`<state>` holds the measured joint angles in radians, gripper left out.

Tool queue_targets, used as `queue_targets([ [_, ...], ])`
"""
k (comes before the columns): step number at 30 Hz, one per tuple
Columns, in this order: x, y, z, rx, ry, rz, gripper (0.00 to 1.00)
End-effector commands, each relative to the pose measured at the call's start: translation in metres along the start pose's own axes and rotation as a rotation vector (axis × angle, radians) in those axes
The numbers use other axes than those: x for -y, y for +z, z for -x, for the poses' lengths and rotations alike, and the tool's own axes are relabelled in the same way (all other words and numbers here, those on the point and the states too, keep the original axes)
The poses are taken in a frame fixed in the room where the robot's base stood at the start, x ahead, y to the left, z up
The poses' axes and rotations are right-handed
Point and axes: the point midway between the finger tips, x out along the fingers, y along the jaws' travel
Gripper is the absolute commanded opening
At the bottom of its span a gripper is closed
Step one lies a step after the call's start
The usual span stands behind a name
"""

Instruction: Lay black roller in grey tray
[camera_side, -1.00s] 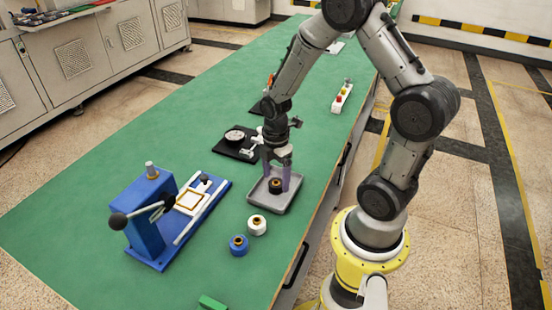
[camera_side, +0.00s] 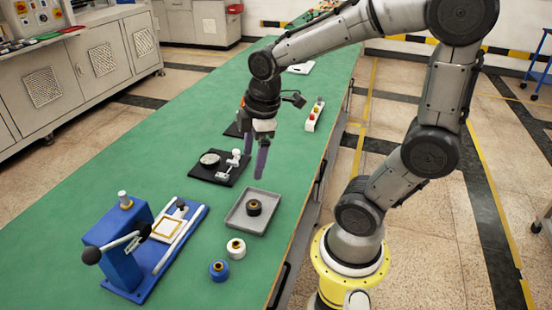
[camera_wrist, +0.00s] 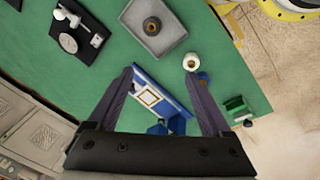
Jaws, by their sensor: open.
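The black roller (camera_side: 254,208) sits inside the grey tray (camera_side: 238,222), on its floor near the middle. It has a brownish ring on top. In the wrist view the roller (camera_wrist: 152,26) is also inside the tray (camera_wrist: 177,36), at the top. My gripper (camera_side: 254,160) is open and empty, raised above the table behind the tray in the side view, apart from the roller. In the wrist view my gripper's two fingers (camera_wrist: 163,78) are spread wide with nothing held between them.
A white roller (camera_side: 236,248) and a blue roller (camera_side: 219,270) stand in front of the tray. A blue press fixture (camera_side: 122,245) is at left. A black plate with a fixture (camera_side: 220,168) lies behind the tray. A button box (camera_side: 314,116) stands further back. The green table's left side is clear.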

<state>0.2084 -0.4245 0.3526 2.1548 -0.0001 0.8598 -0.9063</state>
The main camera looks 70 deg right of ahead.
Motion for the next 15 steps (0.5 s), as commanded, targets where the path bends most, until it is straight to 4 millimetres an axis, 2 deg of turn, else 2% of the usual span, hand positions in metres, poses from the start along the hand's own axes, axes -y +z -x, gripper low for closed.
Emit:
queue_targets([
  [1,0.013,0.0,0.017,-0.041,0.034,-0.085,0.83],
  [6,0.052,0.008,0.051,-0.171,0.08,-0.406,0.83],
  [10,0.071,0.016,0.062,-0.25,0.078,-0.581,0.83],
  [15,0.082,0.021,0.067,-0.297,0.067,-0.691,0.83],
])
